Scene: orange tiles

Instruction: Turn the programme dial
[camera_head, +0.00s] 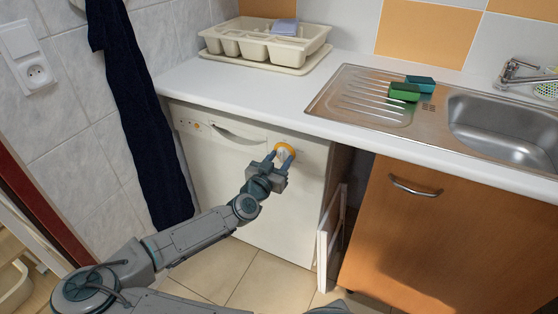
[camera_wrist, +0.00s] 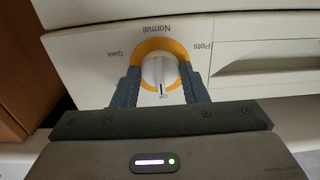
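The programme dial (camera_head: 283,149) is a white knob on an orange ring, on the front panel of the white dishwasher (camera_head: 240,185) under the counter. In the wrist view the dial (camera_wrist: 158,72) has a dark pointer line directed at the label "Off", at the bottom of the picture. The labels "Quick", "Normal" and "Pots" stand around it, upside down. My gripper (camera_wrist: 159,75) is open, with one finger at each side of the knob, over the orange ring. The fingers look very near the knob; contact cannot be made out. My gripper (camera_head: 280,158) partly covers the dial in the head view.
A handle recess (camera_head: 237,134) lies left of the dial. The white counter (camera_head: 230,88) overhangs the panel. A wooden cabinet door (camera_head: 430,240) with a metal handle stands to the right, below the sink (camera_head: 510,130). A dark cloth (camera_head: 140,110) hangs at left.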

